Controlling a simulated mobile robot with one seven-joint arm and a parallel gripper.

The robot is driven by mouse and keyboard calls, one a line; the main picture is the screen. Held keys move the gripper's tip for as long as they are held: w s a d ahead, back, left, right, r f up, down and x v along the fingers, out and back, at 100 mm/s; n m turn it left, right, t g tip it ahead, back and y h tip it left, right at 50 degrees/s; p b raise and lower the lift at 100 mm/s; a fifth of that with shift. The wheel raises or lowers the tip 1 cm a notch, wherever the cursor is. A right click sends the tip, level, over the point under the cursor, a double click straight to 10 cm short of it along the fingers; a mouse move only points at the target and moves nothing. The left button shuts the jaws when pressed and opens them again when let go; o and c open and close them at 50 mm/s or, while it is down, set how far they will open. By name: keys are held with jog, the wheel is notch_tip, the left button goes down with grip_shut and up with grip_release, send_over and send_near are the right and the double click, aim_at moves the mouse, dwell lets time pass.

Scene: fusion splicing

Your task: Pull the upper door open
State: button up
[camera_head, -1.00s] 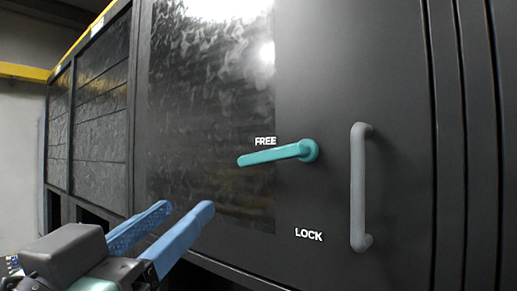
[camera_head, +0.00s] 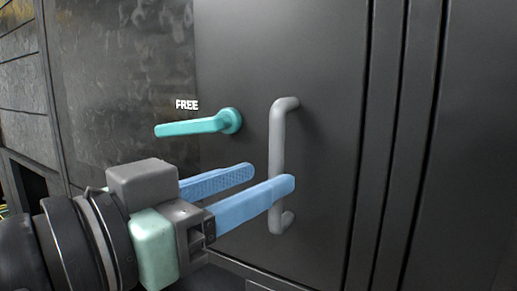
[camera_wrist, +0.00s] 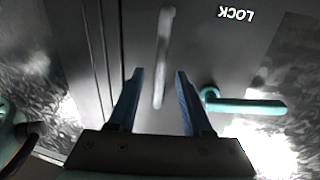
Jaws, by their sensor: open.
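The upper door (camera_head: 320,60) is a dark grey panel and looks closed. Its grey vertical bar handle (camera_head: 278,140) stands off the panel. My gripper (camera_head: 272,176) is open, with two blue fingers pointing at the handle's lower half. In the head view the near finger crosses in front of the bar, and the far fingertip ends just left of it. In the wrist view the handle (camera_wrist: 164,45) appears in the gap between the fingers (camera_wrist: 160,73), with clear space on both sides. How deep the bar sits between them I cannot tell.
A teal lever (camera_head: 195,126) left of the handle points left, by the FREE label (camera_head: 187,104). It shows close beside one finger in the wrist view (camera_wrist: 245,103). The LOCK label (camera_wrist: 236,14) shows only there. A dark glossy panel (camera_head: 120,80) lies further left.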

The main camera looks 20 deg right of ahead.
aim_at(271, 173)
jog(key=shift+p+x, duration=0.6)
jog(key=shift+x, duration=1.5)
grip_shut()
